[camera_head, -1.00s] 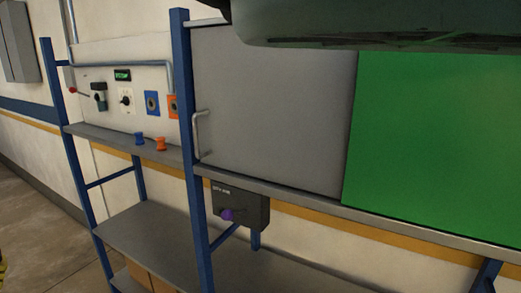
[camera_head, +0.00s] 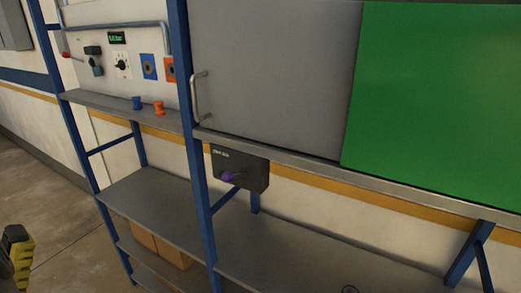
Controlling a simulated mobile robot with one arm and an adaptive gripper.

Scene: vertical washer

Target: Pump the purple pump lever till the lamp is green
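The purple pump lever (camera_head: 228,176) shows as a small purple knob on the front of a black box (camera_head: 255,174). The box hangs under the shelf edge, just right of a blue upright, with small white lettering at its top left. I cannot make out a lit lamp on the box. The knob points out to the front left, and nothing touches it.
A control panel (camera_head: 104,85) with knobs and a green display stands at the left. Blue and orange spools sit on its ledge (camera_head: 112,109). A grey door and a green panel (camera_head: 435,100) fill the right. A yellow-black object (camera_head: 19,259) is cut off at lower left.

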